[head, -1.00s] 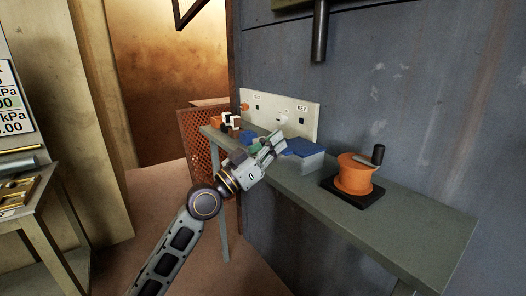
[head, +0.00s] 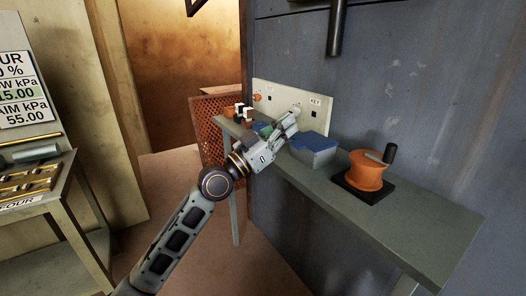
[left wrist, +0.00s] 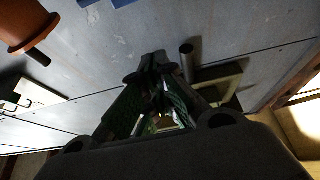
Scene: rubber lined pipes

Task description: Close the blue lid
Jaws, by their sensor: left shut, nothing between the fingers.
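The blue lid (head: 314,142) shows on top of a small grey box (head: 313,160) on the narrow shelf in the head view. It looks nearly flat, but I cannot tell whether it is fully down. My left gripper (head: 291,121) is shut and empty, just left of the lid and a little above it; I cannot tell whether they touch. In the left wrist view the shut fingers (left wrist: 154,64) point at the grey wall, and a blue edge (left wrist: 124,3) shows at the top. My right gripper is not in view.
An orange spool with a crank (head: 367,171) stands on a black base right of the box. A white panel (head: 318,112) is behind the shelf (head: 400,215). Small blocks (head: 243,111) sit at the shelf's far end. The shelf's right part is bare.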

